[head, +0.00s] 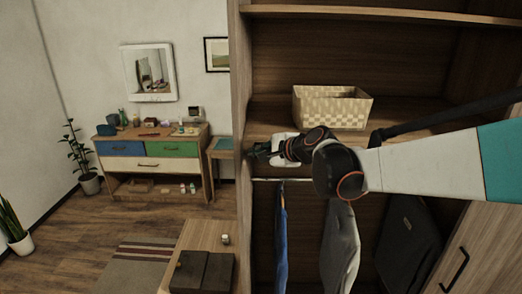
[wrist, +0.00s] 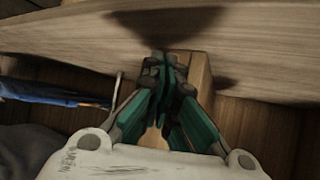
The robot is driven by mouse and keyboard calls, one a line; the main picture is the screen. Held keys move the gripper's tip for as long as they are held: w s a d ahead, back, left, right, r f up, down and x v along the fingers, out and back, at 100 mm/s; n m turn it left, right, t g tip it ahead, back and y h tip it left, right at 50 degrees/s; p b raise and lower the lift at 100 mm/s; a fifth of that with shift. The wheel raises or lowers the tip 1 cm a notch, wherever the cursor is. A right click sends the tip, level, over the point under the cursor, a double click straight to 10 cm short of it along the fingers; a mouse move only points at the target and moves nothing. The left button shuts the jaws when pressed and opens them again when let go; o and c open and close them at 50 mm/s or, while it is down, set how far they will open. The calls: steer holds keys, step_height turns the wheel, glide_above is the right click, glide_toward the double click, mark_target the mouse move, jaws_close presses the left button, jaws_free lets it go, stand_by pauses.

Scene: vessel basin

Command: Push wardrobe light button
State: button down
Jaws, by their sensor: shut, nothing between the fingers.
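The open wooden wardrobe (head: 240,70) fills the right half of the head view. My gripper (head: 256,151) reaches into it, just below the middle shelf (head: 275,115) and close to the inner face of the left side panel. In the wrist view my gripper (wrist: 164,64) is shut and empty, its green fingers together. The tips are at or very near a pale wooden surface (wrist: 60,40), with dark shadows around them. I cannot tell whether they touch it. I cannot make out the light button in either view; the fingers may hide it.
A woven basket (head: 330,108) stands on the shelf above my arm. Below hang a blue garment (head: 281,240), a grey one (head: 341,250) and a dark one (head: 408,245) from a rail (head: 268,179). A low wooden table (head: 205,238) stands left of the wardrobe.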

steer(key=shift+w, duration=0.2)
steer(key=shift+s, duration=0.15)
stand_by(0.3)
steer(key=shift+s, duration=0.8)
steer(key=shift+s, duration=0.1)
steer(key=s, duration=0.5)
steer(key=shift+s+a, duration=0.1)
steer(key=shift+s, duration=0.3)
